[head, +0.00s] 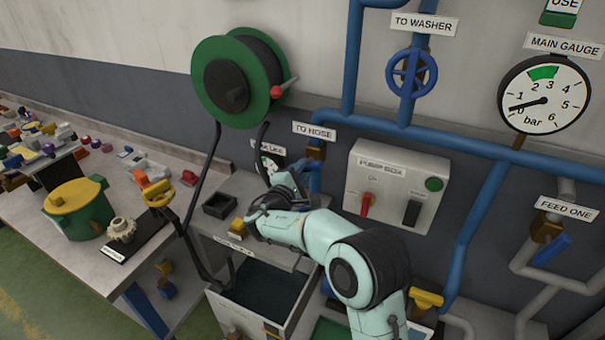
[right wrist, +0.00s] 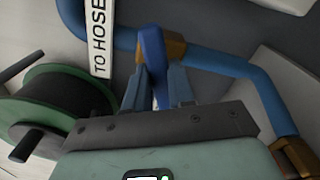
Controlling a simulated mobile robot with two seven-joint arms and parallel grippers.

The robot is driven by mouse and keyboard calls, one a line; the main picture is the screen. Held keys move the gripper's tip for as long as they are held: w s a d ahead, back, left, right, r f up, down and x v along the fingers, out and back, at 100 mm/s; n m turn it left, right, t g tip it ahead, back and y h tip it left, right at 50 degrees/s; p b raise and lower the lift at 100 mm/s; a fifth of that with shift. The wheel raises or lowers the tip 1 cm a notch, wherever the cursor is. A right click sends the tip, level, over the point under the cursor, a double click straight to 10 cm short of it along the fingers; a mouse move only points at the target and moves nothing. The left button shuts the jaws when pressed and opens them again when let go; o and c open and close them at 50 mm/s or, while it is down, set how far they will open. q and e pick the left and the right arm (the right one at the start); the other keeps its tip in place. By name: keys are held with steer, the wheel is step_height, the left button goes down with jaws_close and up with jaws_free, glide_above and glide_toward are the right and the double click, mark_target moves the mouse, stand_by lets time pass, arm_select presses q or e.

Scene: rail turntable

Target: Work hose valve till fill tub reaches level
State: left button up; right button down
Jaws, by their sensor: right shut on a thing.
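In the right wrist view my right gripper (right wrist: 156,78) is shut on the blue lever (right wrist: 153,50) of the hose valve, whose brass body (right wrist: 175,46) sits on a blue pipe below the TO HOSE sign (right wrist: 101,38). In the head view the right gripper (head: 290,183) reaches up to the valve (head: 316,152), and my arm partly hides the lever. The fill tub (head: 292,325) is a pale box below, with dark liquid inside; its level mark cannot be read. A black hose (head: 188,240) hangs from the green reel (head: 200,80) toward the tub. My left gripper is not in view.
A grey pump box (head: 385,160) with a red lever is right of my arm. The main gauge (head: 543,100) needle points near 0. A smaller gauge (head: 268,163) is partly hidden. A cluttered bench (head: 90,270) with a green pot stands left.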

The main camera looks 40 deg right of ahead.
steer(key=shift+r, duration=0.15)
steer(key=c, duration=1)
jaws_free()
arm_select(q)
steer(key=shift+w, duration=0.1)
arm_select(e)
steer(key=shift+o, duration=0.2)
steer(key=shift+w+d, duration=0.1)
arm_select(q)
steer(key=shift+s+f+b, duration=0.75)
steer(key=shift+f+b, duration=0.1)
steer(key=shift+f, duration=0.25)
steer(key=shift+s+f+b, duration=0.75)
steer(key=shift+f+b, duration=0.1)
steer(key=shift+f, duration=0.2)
arm_select(e)
steer(key=v, duration=1.3)
